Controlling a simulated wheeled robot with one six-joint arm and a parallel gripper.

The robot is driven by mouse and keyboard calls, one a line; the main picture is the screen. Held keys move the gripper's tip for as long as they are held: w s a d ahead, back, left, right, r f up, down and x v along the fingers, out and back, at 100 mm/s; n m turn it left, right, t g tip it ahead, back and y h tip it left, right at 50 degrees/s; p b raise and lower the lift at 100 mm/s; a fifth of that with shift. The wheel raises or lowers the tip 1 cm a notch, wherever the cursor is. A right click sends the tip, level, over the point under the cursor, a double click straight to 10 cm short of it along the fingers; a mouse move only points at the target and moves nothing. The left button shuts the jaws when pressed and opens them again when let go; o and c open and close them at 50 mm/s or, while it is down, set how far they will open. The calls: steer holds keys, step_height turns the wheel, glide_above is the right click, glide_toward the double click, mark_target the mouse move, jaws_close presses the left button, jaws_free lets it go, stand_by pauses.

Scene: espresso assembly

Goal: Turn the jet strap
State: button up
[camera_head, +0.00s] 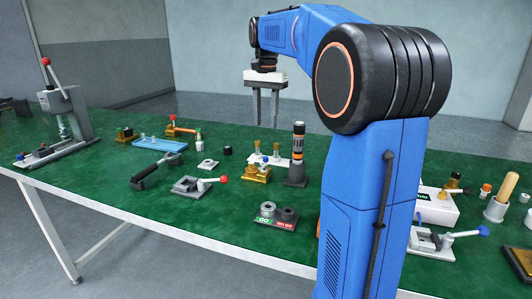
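I cannot tell for certain which thing is the jet strap; the parts are small in this view. A second brass block (257,174) stands nearer the middle. My gripper (266,122) hangs above the back of the table with its fingers pointing down. The fingers are apart with nothing between them. It touches nothing.
A lever press (68,120) stands at the left end. A blue tray (160,145), a red-handled clamp (196,185), a black-and-orange cylinder (298,145) and a two-well stand (277,217) occupy the middle. My blue arm hides part of the table. The front left strip is clear.

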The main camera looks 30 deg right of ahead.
step_height(320, 180, down, 12)
steer(key=shift+f, duration=0.25)
stand_by(0.4)
jaws_close()
